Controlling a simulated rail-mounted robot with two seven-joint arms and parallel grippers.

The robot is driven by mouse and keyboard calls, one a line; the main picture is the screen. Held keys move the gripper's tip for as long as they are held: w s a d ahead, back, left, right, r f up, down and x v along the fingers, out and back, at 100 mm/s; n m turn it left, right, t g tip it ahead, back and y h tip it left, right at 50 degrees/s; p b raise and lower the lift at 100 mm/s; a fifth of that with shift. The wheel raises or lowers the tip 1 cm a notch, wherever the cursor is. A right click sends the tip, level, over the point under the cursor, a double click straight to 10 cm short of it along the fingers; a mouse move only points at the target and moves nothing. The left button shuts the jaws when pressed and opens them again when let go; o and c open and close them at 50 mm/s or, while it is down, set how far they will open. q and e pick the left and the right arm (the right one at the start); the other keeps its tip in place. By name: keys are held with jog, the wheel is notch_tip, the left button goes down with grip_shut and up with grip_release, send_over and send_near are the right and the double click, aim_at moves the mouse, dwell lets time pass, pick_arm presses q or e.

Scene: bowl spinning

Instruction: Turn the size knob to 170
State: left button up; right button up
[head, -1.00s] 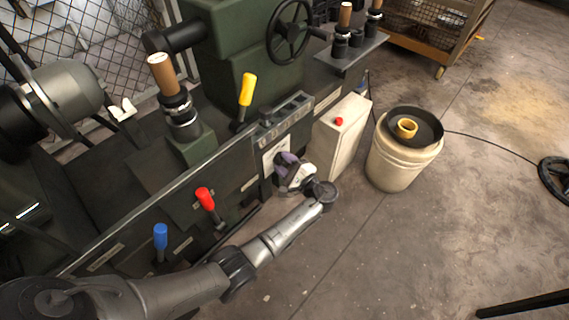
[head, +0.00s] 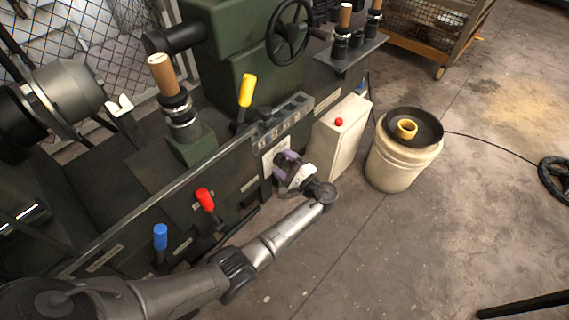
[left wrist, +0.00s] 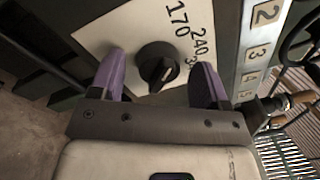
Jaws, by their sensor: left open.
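The size knob (left wrist: 157,66) is a round black dial with a pale pointer mark, on a white plate (left wrist: 95,38) printed with 170, 240 and a partly hidden number. In the left wrist view its pointer is tilted up and to the right, roughly toward 240. My left gripper (left wrist: 160,82) is open, with one purple finger on each side of the knob and visible gaps between. In the head view my left gripper (head: 284,168) is at the machine's front panel and hides the knob. My right gripper is not in view.
Numbered tiles (left wrist: 257,50) run beside the plate. A red lever (head: 206,199) and a blue lever (head: 160,236) stand on the machine front to the left. A cream box with a red button (head: 339,122) and a bucket (head: 396,165) stand to the right.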

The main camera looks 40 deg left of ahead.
pick_arm(q)
jog(key=shift+d, duration=0.1)
jog(key=s+d+p, duration=0.1)
jog(key=d+p, duration=0.2)
jog(key=d, duration=1)
jog(key=shift+d+f, duration=0.3)
jog(key=shift+f, duration=0.05)
jog(key=shift+s, duration=0.1)
